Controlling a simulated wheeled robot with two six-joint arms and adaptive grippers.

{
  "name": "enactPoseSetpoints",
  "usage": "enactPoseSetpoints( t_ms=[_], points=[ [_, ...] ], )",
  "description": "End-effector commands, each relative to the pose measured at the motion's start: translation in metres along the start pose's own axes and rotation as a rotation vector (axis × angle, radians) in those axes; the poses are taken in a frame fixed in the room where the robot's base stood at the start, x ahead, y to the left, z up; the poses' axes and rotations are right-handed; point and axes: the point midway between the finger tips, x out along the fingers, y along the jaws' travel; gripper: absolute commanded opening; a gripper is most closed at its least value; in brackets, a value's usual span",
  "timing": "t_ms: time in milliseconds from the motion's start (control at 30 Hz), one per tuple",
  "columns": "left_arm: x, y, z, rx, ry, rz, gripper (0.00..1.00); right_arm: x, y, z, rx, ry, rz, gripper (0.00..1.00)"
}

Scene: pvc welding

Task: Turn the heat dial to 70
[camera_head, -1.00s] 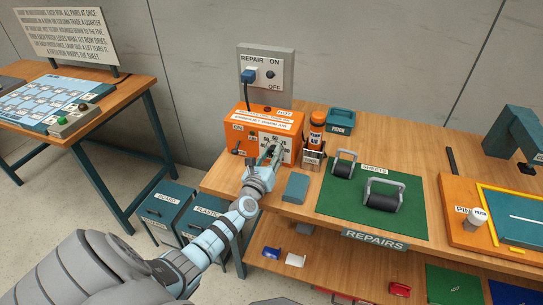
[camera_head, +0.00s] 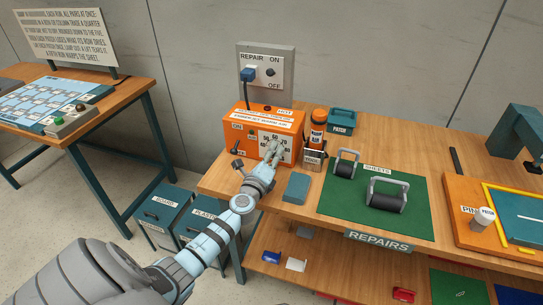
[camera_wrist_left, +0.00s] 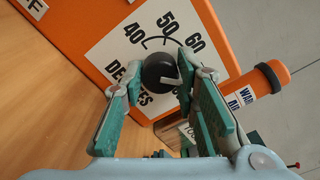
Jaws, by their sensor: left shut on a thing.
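The heat dial (camera_wrist_left: 160,72) is a round black knob with a pale pointer mark, on a white degrees plate (camera_wrist_left: 112,55) on the orange heater box. The left wrist view shows 40, 50 and 60; higher numbers are hidden behind a finger there. The mark points toward the right finger, past the 60 side as far as I can tell. My left gripper (camera_wrist_left: 162,82) is shut on the dial, one finger on each side. In the head view my left gripper (camera_head: 273,152) covers the knob and the lower middle of the plate (camera_head: 284,144). My right gripper is not in view.
The orange heater box (camera_head: 240,118) stands on the wooden bench below a wall socket (camera_head: 266,70). A grey-blue block (camera_head: 296,187) and a green mat (camera_head: 345,206) with rollers lie further right.

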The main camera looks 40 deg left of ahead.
Motion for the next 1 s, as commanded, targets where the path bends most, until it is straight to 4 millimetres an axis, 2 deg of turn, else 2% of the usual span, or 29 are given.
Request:
enactPoseSetpoints(
  t_ms=[500,533,633,1000],
  points=[
    [-0.0003,0.0006,-0.0005,-0.025,0.001,0.001,0.0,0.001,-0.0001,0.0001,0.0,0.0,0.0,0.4],
    [-0.0003,0.0006,-0.0005,-0.025,0.001,0.001,0.3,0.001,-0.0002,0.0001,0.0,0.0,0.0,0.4],
    [-0.0003,0.0005,-0.0004,-0.025,0.001,0.001,0.47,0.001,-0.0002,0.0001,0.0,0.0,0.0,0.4],
    [-0.0051,0.001,-0.0005,-0.024,0.001,0.001,0.48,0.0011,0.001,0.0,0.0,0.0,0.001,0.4]
  ],
)
